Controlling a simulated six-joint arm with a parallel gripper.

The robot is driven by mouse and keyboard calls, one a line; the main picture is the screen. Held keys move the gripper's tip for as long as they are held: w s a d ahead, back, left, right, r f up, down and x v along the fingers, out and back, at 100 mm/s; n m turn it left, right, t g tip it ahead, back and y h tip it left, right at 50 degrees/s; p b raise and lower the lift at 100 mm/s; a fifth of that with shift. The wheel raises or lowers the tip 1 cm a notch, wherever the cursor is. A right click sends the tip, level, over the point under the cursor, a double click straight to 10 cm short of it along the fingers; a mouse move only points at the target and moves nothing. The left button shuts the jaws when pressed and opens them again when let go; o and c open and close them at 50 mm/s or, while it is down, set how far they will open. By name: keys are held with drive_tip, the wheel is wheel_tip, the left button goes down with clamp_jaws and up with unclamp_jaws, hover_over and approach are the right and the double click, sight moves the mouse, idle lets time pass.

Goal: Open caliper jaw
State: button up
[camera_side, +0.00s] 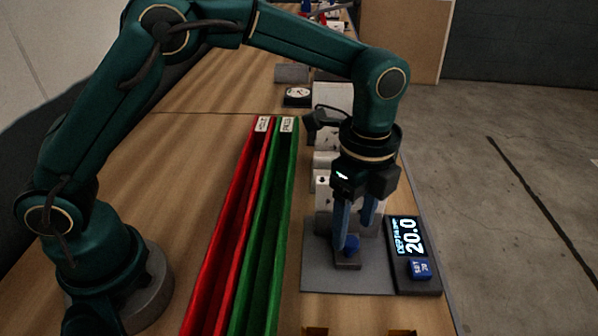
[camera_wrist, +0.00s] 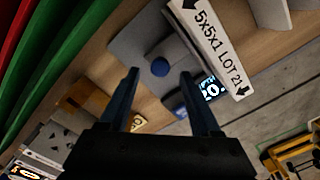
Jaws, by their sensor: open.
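A white box labelled 5x5x1 LOT 21 (camera_wrist: 217,45) stands near the knob.
A red channel (camera_side: 222,250) and a green channel (camera_side: 262,255) run left of the plate. White boxes (camera_side: 325,181) stand in a row behind my gripper. The table's right edge lies close to the display. Bare wood is free left of the channels.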

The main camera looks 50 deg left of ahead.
sight(348, 241)
drive_tip(key=shift+f, duration=1.45)
clamp_jaws()
drive_tip(key=shift+r, duration=0.1)
